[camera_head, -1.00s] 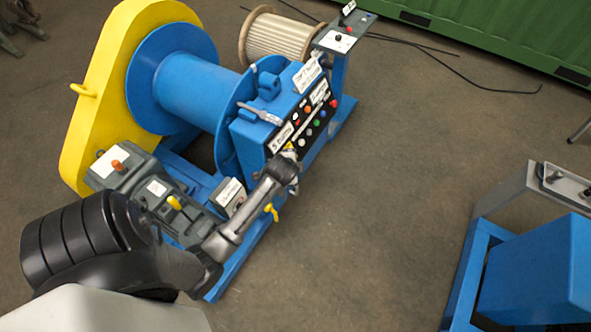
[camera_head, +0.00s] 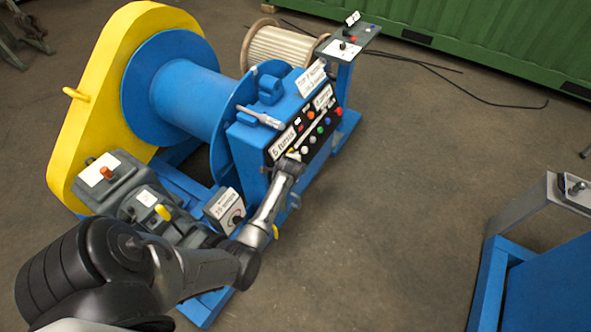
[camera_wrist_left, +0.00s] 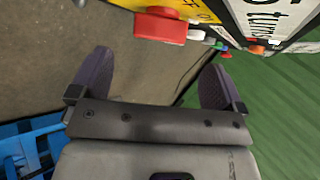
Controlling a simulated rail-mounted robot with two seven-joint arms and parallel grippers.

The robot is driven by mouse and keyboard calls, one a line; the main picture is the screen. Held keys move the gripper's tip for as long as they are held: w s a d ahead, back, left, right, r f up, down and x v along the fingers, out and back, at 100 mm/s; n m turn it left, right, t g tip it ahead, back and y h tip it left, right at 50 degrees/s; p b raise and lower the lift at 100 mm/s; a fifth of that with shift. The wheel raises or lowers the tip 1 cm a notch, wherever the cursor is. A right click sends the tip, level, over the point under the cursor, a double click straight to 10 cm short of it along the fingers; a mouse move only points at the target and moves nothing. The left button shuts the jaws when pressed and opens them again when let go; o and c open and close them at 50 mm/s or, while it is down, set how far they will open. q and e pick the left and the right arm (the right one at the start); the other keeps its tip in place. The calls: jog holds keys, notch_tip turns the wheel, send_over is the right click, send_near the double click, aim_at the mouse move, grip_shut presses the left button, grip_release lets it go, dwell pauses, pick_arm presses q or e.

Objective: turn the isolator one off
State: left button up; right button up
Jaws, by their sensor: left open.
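A red knob (camera_wrist_left: 160,26) on a yellow plate (camera_wrist_left: 205,10) shows at the top of the left wrist view, just beyond my fingertips. It looks like a rotary isolator switch, but its number cannot be read. In the head view a bit of yellow (camera_head: 294,156) shows at the near end of the black control panel (camera_head: 296,139), mostly hidden by my left gripper (camera_head: 290,165). In the left wrist view my left gripper (camera_wrist_left: 153,82) is open, with nothing between its spread fingers; the knob is ahead of them, apart. My right gripper is not in view.
The blue winch (camera_head: 195,100) with its yellow guard (camera_head: 85,125) stands behind the panel. Coloured buttons and a "5 turns" label sit beside the knob. A white dial box (camera_head: 225,209) is close to my left forearm. Open floor (camera_head: 420,180) lies to the right.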

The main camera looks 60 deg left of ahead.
pick_arm(q)
jog(key=b+x, duration=0.2)
jog(key=x, duration=0.4)
jog(key=shift+w+a+f, duration=0.1)
jog(key=shift+f, duration=0.1)
jog(key=c, duration=0.9)
jog(key=shift+c, duration=0.2)
